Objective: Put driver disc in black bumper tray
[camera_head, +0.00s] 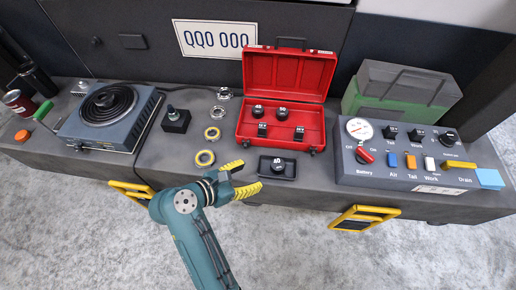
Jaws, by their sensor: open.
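The small black tray (263,172) lies on the bumper just in front of the red case. A black knobbed disc (279,164), with a label that seems to read 40, sits in the tray. Two similar black discs, one on the left (258,111) and one on the right (281,113), sit in the open red case (314,124). I cannot tell which of these is the driver disc. My gripper (243,180) has yellow fingers, is open and looks empty. It is just left of the tray, with its fingers pointing right. Its height above the bumper is unclear.
Several rings (205,158) and a black block with a stem (176,120) lie left of the case. A blue hotplate (107,115) with a coil stands further left. A control panel (410,155) and a green-grey box (402,92) stand right. Yellow handles (363,217) jut from the front.

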